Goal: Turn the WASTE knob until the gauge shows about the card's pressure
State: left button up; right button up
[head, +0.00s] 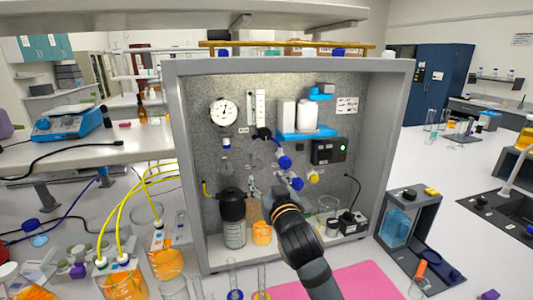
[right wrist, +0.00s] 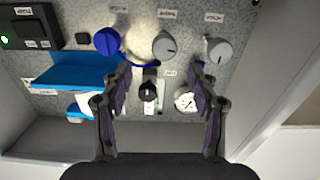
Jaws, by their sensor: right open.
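The round white gauge (head: 223,112) is at the upper left of the rig's speckled back panel; its reading is too small to make out. A white card (head: 347,105) is at the panel's upper right, its writing unreadable. In the right wrist view a blue knob (right wrist: 107,42), a grey knob (right wrist: 164,47) and another grey knob (right wrist: 218,50) sit in a row; I cannot tell by label which is WASTE. My right gripper (right wrist: 162,78) is open and empty, its fingers spread before the panel below the middle grey knob. It also shows in the head view (head: 263,188). My left gripper is out of view.
The grey cabinet frame (head: 174,160) encloses the panel. A black-topped vessel (head: 232,207) and an orange-filled beaker (head: 262,233) stand inside near my right gripper. A black knob (right wrist: 148,92) lies between the fingers in the wrist view. A pink mat (head: 350,283) lies in front.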

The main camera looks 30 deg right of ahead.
aim_at(257, 166)
jog(key=p+x, duration=0.1)
jog(key=x, duration=0.2)
jog(key=p+x, duration=0.1)
jog(key=x, duration=0.2)
jog(key=p+x, duration=0.1)
jog(key=x, duration=0.2)
jog(key=shift+w+a+r, duration=0.1)
jog(key=shift+w+a, duration=0.15)
jog(key=shift+w, duration=0.4)
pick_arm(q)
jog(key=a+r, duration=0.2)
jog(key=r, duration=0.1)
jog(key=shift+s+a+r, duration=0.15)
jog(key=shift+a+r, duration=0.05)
pick_arm(e)
jog(key=shift+w+d, duration=0.1)
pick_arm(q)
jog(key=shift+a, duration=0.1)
pick_arm(e)
jog(key=shift+c, duration=0.5)
